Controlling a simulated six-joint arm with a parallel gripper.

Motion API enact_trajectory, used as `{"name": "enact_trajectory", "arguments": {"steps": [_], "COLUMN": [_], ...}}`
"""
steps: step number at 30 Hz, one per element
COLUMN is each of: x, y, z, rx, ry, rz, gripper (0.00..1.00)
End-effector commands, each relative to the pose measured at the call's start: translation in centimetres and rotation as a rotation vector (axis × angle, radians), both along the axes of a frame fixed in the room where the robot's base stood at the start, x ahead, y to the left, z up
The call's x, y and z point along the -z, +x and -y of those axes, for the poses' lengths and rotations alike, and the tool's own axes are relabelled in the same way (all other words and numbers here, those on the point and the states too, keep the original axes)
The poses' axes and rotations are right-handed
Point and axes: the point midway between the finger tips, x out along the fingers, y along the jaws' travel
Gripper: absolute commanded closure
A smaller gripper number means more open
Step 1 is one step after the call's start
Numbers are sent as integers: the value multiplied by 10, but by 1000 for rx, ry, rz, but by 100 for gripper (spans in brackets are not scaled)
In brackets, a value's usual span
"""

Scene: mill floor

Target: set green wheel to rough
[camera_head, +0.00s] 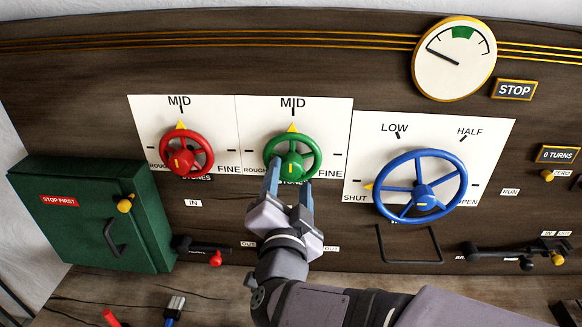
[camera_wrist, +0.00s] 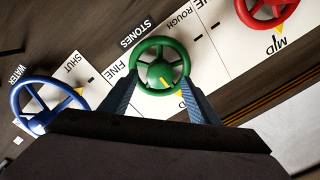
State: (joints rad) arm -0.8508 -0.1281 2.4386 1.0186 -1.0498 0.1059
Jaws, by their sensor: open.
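The green wheel (camera_head: 311,143) is on a white dial panel (camera_head: 340,118) marked MID at top, ROUGH at lower left and FINE at lower right. Its yellow pointer (camera_head: 291,127) points up at MID. My gripper (camera_head: 289,178) is in front of the wheel's lower part, fingers open and apart. In the wrist view the fingers (camera_wrist: 158,82) reach to either side of the green wheel (camera_wrist: 159,41), with its hub between them. I cannot tell whether they touch the rim. My gripper hides part of the panel below the wheel.
A red wheel (camera_head: 207,142) is close on the left, its pointer at MID. A larger blue wheel (camera_head: 456,163) is on the right, pointing at SHUT. A green box (camera_head: 90,220) juts out at lower left. A gauge (camera_head: 440,75) and STOP sign (camera_head: 514,90) are upper right.

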Motion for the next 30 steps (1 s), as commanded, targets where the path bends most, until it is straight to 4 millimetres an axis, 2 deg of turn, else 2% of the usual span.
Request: {"name": "enact_trajectory", "arguments": {"steps": [3, 9, 21, 22, 27, 30], "x": [-1, -1, 0, 0, 0, 0], "y": [17, 35, 41, 41, 41, 41], "z": [1, 0, -1, -1, -1, -1], "rx": [4, 1, -1, -1, -1, -1], "ry": [-3, -2, 0, -1, -1, -1], "rz": [-2, -1, -1, -1, -1, -1], "gripper": [44, 44, 44, 47, 86, 86]}}
